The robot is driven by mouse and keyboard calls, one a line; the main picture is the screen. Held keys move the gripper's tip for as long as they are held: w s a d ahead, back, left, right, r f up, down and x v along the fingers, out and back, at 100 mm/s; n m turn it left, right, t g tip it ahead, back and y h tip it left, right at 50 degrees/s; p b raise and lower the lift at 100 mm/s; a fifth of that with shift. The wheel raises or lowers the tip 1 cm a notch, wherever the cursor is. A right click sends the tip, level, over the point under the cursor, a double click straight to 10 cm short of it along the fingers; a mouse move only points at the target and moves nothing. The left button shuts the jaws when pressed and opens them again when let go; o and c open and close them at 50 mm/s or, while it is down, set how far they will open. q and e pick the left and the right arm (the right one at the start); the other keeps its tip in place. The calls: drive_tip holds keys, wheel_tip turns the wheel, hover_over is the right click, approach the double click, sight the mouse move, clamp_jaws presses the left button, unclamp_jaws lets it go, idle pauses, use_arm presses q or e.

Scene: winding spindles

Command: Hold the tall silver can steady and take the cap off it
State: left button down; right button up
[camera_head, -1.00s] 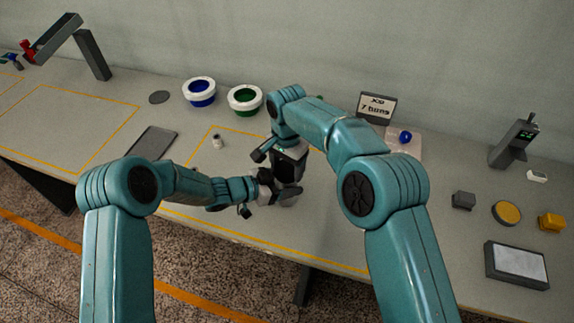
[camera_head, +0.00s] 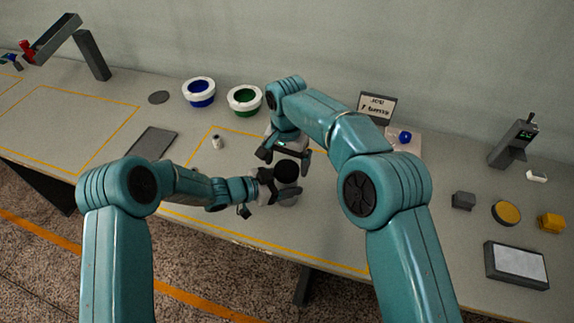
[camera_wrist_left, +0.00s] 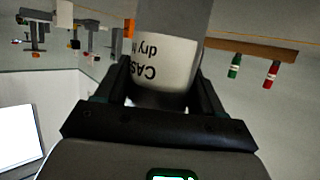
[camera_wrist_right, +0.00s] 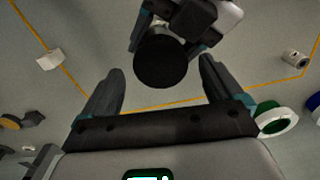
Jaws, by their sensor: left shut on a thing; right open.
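The tall silver can (camera_head: 288,201) stands upright on the table, mostly hidden by my left gripper in the head view. Its round black cap (camera_head: 287,171) sits on top and also shows in the right wrist view (camera_wrist_right: 160,62). My left gripper (camera_head: 276,188) is shut around the can's side. In the left wrist view the can's white printed label (camera_wrist_left: 163,62) shows between its fingers. My right gripper (camera_head: 285,157) is open and empty beside the cap, on the far side. In the right wrist view the cap lies just beyond its fingertips (camera_wrist_right: 160,78), apart from them.
A sign (camera_head: 377,107) and a pad with a blue knob (camera_head: 405,137) are at the right back. The table in front is clear.

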wheel_tip(320, 180, up, 2)
drive_tip(key=shift+r, duration=0.25)
drive_tip(key=shift+c, duration=0.3)
wheel_tip(320, 180, up, 3)
drive_tip(key=m, duration=0.3)
drive_tip(key=shift+f, duration=0.1)
hover_over(287, 187)
drive_tip(key=w, duration=0.3)
wheel_tip(287, 187, down, 8)
drive_tip(key=shift+r, duration=0.2)
drive_tip(key=shift+s, duration=0.1)
drive_tip(key=c, duration=1.1)
drive_tip(key=n, duration=0.3)
